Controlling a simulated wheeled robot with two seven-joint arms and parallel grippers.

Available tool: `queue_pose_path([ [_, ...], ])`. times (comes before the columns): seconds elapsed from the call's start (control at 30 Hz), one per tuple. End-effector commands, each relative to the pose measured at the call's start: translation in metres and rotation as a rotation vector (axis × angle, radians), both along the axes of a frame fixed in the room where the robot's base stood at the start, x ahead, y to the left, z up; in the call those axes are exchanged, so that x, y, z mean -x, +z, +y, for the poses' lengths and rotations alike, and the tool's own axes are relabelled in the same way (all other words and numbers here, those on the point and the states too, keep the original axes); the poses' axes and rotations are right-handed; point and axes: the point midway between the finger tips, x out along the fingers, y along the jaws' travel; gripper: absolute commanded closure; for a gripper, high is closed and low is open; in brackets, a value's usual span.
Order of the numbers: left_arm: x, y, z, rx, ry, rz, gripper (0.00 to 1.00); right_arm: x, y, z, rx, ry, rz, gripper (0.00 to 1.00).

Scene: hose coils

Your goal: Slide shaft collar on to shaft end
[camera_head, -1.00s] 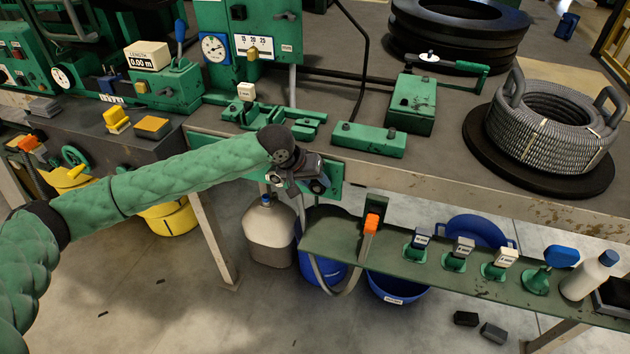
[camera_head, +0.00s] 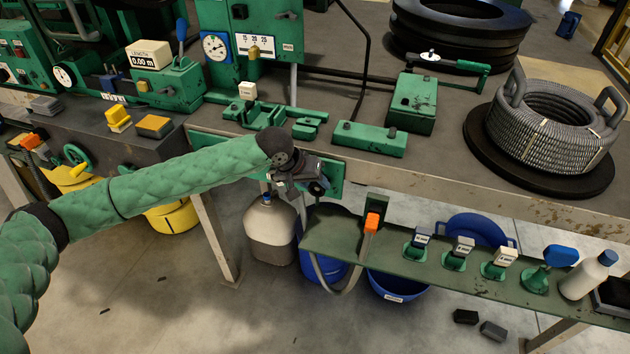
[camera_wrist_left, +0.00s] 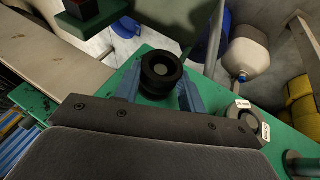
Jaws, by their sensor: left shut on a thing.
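My left gripper (camera_head: 312,186) is at the bench's front edge, in front of a green plate (camera_head: 335,172). In the left wrist view two blue-grey fingers (camera_wrist_left: 160,88) are shut around a black round part (camera_wrist_left: 160,68), which looks like the shaft collar. A dark grey disc shows in its middle; I cannot tell whether this is the shaft end. The green plate lies behind it in that view (camera_wrist_left: 275,140). A grey round stub (camera_wrist_left: 241,109) with white labels stands on the plate, to the right of the fingers. My right gripper is not in view.
A low green shelf (camera_head: 400,268) holds an orange-topped tool (camera_head: 371,222), several labelled holders and a white bottle (camera_head: 590,275). A grey tank (camera_head: 270,235) and a blue bin (camera_head: 395,285) stand below. A hose coil (camera_head: 550,125) sits at the bench's right.

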Motion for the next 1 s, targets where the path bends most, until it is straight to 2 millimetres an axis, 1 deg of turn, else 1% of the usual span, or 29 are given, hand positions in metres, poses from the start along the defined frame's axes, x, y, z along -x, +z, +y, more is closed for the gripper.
queue_pose_path([
  [1.0, 0.031, 0.001, 0.01, 0.0, 0.0, -0.001, 1.0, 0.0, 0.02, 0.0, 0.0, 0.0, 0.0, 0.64],
])
